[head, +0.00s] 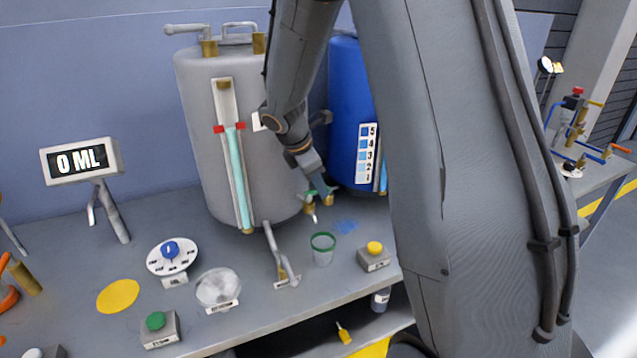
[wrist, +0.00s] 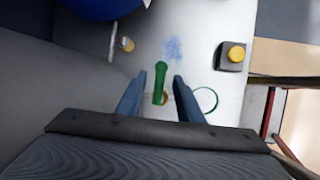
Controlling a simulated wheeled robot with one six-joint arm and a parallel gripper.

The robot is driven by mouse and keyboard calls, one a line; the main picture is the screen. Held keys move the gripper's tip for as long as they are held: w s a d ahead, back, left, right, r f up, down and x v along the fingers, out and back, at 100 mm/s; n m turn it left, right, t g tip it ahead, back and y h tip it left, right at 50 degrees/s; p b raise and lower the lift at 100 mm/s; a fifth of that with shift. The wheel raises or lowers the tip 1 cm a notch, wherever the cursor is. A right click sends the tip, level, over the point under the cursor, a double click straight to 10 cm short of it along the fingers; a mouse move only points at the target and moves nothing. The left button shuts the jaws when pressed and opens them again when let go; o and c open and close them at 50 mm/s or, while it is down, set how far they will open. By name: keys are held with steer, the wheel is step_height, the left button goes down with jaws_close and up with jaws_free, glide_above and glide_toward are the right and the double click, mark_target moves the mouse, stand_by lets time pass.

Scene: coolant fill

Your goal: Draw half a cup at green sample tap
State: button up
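The green sample tap (head: 311,197) is low on the front of the grey tank (head: 200,120), with a brass body and a pale spout tip. Its green handle (wrist: 160,82) lies between my fingers in the wrist view, with gaps on both sides. My gripper (head: 322,189) is open at the tap; its two blue-grey fingers also show in the wrist view (wrist: 168,72). A clear cup with a green rim (head: 323,250) stands upright on the bench, below and slightly right of the spout. I cannot make out liquid in it. The display (head: 82,160) reads 0 ML.
A yellow button box (head: 374,258) stands right of the cup, a green button box (head: 159,327) at the front left. A dial (head: 171,255), a clear round dish (head: 218,287) and a drain pipe (head: 277,255) stand left. My arm hides part of the blue tank (head: 345,95).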

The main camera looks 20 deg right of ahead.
steer(key=shift+d+f, duration=0.15)
steer(key=shift+f, duration=0.15)
jaws_close()
steer(key=m, duration=0.1)
steer(key=m+g, duration=0.1)
steer(key=shift+s+m, duration=0.25)
steer(key=shift+m, duration=0.05)
jaws_free()
steer(key=b+v, duration=0.2)
steer(key=v, duration=0.6)
